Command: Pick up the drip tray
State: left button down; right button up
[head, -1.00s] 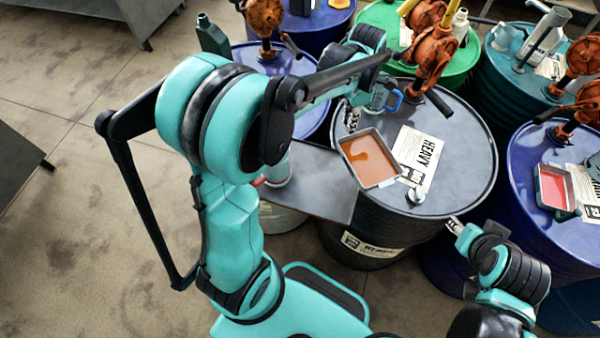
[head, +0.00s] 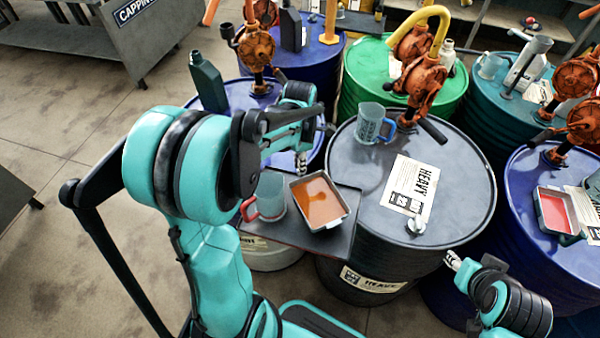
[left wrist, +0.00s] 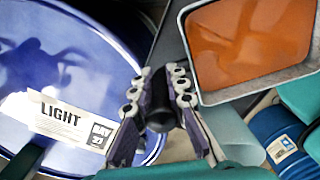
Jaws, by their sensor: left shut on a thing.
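The drip tray (head: 340,212) is a grey rectangular pan with orange-brown oil in it. In the head view it is over the dark side shelf (head: 290,247), left of the drum labelled HEAVY; whether it touches the shelf I cannot tell. In the left wrist view the tray (left wrist: 250,45) is at the upper right, beside the gripper fingers (left wrist: 155,85); the exact grip point is unclear. My right gripper (head: 453,260) is at the HEAVY drum's right front side, its jaws too small to read.
A clear jug with a red handle (head: 270,195) stands close left of the tray. A jug with a blue handle (head: 370,122) stands on the HEAVY drum (head: 455,195), whose top is otherwise mostly clear. Another tray with red liquid (head: 541,200) sits on the right blue drum.

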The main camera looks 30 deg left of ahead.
pick_arm(q)
notch_tip(320, 180, down, 4)
jog(key=shift+f+b, duration=0.1)
jog(key=shift+b, duration=0.65)
jog(key=shift+r, duration=0.2)
jog(key=shift+f, duration=0.1)
jog(key=c, duration=1.9)
grip_release()
jog(key=shift+f, duration=0.1)
jog(key=shift+c, duration=0.2)
jog(key=o, duration=0.4)
